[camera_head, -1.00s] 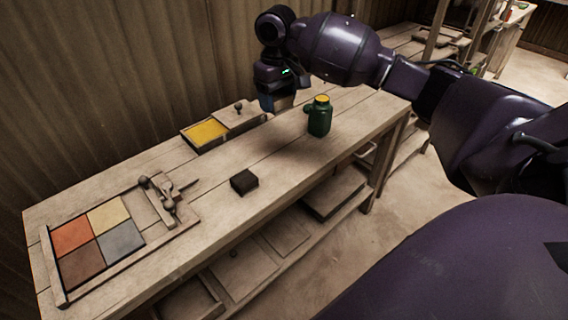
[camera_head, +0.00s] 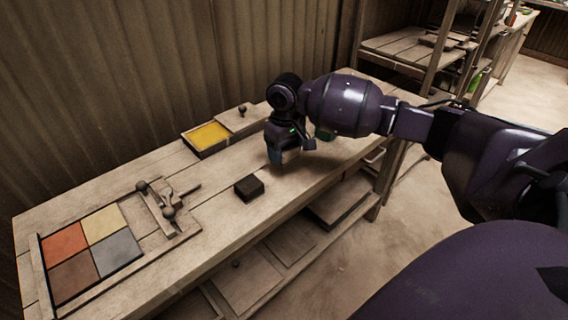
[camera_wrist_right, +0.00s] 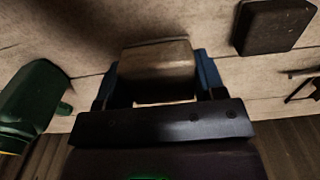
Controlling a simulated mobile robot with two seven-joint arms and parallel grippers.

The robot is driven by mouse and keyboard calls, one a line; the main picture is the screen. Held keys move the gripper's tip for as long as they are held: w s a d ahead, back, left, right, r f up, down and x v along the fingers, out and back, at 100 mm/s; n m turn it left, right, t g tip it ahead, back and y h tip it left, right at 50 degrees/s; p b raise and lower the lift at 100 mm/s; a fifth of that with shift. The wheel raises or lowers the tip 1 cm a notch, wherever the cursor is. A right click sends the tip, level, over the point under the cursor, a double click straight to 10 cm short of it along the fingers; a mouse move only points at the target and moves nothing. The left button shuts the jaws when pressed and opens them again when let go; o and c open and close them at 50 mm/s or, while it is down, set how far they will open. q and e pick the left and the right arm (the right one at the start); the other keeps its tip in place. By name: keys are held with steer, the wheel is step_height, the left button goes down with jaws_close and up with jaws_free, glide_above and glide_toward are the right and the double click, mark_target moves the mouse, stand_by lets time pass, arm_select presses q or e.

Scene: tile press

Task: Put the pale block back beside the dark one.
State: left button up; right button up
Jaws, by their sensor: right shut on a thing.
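The dark block (camera_head: 249,187) lies on the workbench, and it also shows at the top right of the right wrist view (camera_wrist_right: 275,25). The pale block (camera_wrist_right: 157,60) sits between the blue fingers of my right gripper (camera_wrist_right: 157,82), which is shut on it. In the head view my right gripper (camera_head: 283,158) points down low over the bench, to the right of and a little behind the dark block, with a gap between them. I cannot tell whether the pale block touches the bench. My left gripper is not in view.
A green jar (camera_wrist_right: 28,105) stands close by, mostly hidden behind my right arm in the head view. A tray of yellow material (camera_head: 208,138) is at the bench's back edge. A press frame with coloured tiles (camera_head: 85,258) lies at the left. Bare bench surrounds the dark block.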

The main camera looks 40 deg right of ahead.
mark_target(285, 171)
step_height(285, 171, down, 5)
steer(key=shift+r+b, duration=0.1)
steer(key=shift+b, duration=0.4)
steer(key=o, duration=0.8)
steer(key=shift+o, duration=0.7)
